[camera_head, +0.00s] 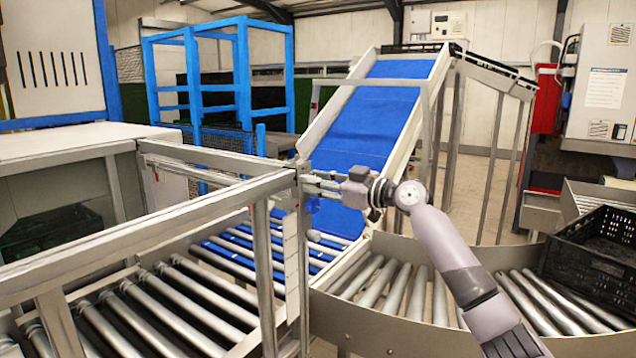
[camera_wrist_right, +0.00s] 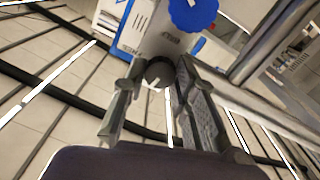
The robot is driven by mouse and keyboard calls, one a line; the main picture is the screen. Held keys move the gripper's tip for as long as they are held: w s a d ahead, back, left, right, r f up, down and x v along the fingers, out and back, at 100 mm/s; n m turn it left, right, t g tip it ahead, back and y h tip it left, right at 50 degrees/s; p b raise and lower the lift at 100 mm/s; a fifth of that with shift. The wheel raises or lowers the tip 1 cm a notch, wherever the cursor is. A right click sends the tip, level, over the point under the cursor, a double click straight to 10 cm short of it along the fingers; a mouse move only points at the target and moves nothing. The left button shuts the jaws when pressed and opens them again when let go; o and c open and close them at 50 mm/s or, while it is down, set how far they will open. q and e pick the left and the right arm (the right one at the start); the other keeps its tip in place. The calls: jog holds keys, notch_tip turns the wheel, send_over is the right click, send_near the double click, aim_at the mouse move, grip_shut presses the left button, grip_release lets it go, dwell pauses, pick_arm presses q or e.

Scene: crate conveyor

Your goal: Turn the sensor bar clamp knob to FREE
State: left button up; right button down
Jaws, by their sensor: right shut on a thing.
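My right gripper (camera_head: 314,183) reaches left to the post at the corner of the conveyor frame. In the right wrist view my right gripper (camera_wrist_right: 155,78) has its two fingers either side of a small dark round knob (camera_wrist_right: 158,70), shut on it. The knob sits on the near end of a grey clamp body (camera_wrist_right: 158,38) with small lettering I cannot read. A larger blue knob (camera_wrist_right: 193,12) is beside this body, clear of the fingers; it also shows below the fingers in the head view (camera_head: 312,204). The dark knob's setting is not readable. My left gripper is not seen.
A metal rail frame (camera_head: 220,200) runs left from the post, above rollers (camera_head: 175,300). A blue inclined belt (camera_head: 372,115) rises behind. A curved roller conveyor (camera_head: 400,290) lies under my right arm, with a black crate (camera_head: 590,250) at right.

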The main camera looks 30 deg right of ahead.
jog(key=shift+d+m+p, duration=0.1)
jog(key=shift+m+p, duration=1.7)
jog(key=shift+m, duration=5.9)
jog(key=c, duration=1.3)
grip_release()
